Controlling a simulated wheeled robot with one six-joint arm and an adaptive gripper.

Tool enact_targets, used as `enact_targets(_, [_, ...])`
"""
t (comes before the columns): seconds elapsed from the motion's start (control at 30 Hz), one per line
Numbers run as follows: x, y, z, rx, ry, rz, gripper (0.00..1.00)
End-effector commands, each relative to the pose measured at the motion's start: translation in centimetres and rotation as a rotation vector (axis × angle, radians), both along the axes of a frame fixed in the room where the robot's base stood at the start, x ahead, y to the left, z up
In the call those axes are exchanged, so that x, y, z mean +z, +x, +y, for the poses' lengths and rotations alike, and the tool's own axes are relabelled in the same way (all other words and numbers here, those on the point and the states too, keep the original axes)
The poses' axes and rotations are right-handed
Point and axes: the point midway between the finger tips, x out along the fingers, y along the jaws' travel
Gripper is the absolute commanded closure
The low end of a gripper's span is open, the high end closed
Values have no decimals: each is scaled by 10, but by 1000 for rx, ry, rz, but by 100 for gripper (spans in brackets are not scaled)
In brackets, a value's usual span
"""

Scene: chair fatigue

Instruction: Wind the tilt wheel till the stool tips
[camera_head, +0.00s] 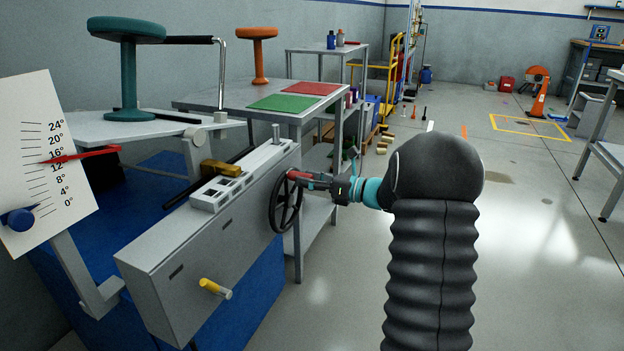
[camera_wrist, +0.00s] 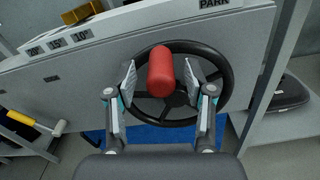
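The black tilt wheel (camera_head: 286,207) is on the side of the grey machine box; it also shows in the wrist view (camera_wrist: 226,72). Its red handle (camera_wrist: 161,72) sticks out towards the wrist camera. My gripper (camera_wrist: 160,80) has a finger on each side of the handle, with a visible gap on both sides. The teal stool (camera_head: 129,70) stands on the light tilt platform (camera_head: 90,127), its seat close to a black padded bar (camera_head: 190,40). The red pointer (camera_head: 85,155) lies between about 12° and 16° on the white scale (camera_head: 25,105).
A yellow-handled lever (camera_head: 215,288) sticks out of the box (camera_head: 190,262) below and left of the wheel. A brass block (camera_head: 221,169) sits on top. A table behind bears green (camera_head: 285,103) and red (camera_head: 312,88) mats and an orange stool (camera_head: 258,55). Floor to the right is open.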

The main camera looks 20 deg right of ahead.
Motion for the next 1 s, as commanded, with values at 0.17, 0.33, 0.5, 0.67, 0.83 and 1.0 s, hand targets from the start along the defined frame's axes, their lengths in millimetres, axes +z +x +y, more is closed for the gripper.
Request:
enact_targets(0.17, [0, -1, -1, -1, -1, -1, 47])
enact_targets(0.33, [0, -10, -13, -3, -2, -1, 47])
enact_targets(0.5, [0, -32, -37, -5, -1, 0, 47])
enact_targets(0.67, [0, -54, -60, -4, -1, -1, 47])
enact_targets(0.83, [0, -71, -78, -2, 0, 0, 47])
enact_targets(1.0, [0, -80, -86, 0, 0, 0, 47])
